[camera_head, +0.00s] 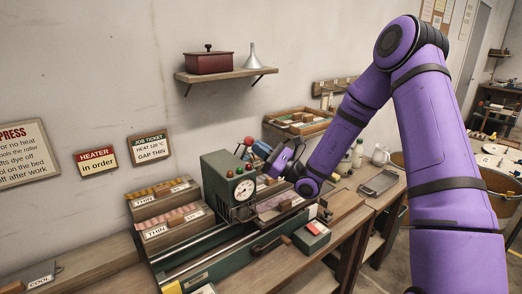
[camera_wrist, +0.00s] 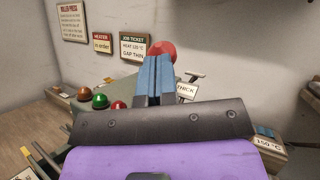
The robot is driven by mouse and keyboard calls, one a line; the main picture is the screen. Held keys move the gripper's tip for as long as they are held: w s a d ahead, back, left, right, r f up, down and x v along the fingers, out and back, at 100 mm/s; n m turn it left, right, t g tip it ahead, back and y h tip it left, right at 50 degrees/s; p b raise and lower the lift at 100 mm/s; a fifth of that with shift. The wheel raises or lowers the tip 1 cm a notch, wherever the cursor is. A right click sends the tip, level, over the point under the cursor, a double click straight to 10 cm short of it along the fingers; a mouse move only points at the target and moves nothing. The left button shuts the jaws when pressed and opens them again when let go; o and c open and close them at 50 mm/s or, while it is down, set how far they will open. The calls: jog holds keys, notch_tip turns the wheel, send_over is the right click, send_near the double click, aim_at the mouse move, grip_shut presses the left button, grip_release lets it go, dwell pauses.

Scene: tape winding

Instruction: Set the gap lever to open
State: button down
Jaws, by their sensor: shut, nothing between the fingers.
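A red ball knob (camera_head: 249,140) stands above the green press box (camera_head: 217,179) in the head view; it looks like the gap lever's knob. In the wrist view the red knob (camera_wrist: 162,49) shows just behind the tips of my gripper (camera_wrist: 153,58). The blue fingers are together and empty. They hide part of the knob, and I cannot tell whether they touch it. A THICK label (camera_wrist: 187,90) is right of the fingers. The lever's shaft is mostly hidden. In the head view my gripper (camera_head: 267,159) is at the box's right side.
Amber, green and red domes (camera_wrist: 100,101) sit on the box beside the fingers. A dial (camera_head: 243,190) is on its front. Labelled racks (camera_head: 165,211) stand left. A job ticket (camera_head: 150,146) reads GAP THIN. A wall shelf (camera_head: 225,76) is above. A crate (camera_head: 298,121) stands behind.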

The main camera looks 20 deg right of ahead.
jog(key=shift+r, duration=0.1)
jog(key=w+a+r+m+g+h, duration=0.2)
jog(key=w+r+m+g+h, duration=0.1)
jog(key=w, duration=0.5)
jog(key=shift+a+r+m+h, duration=0.3)
jog(key=shift+r+m+h, duration=0.25)
jog(key=shift+h, duration=0.55)
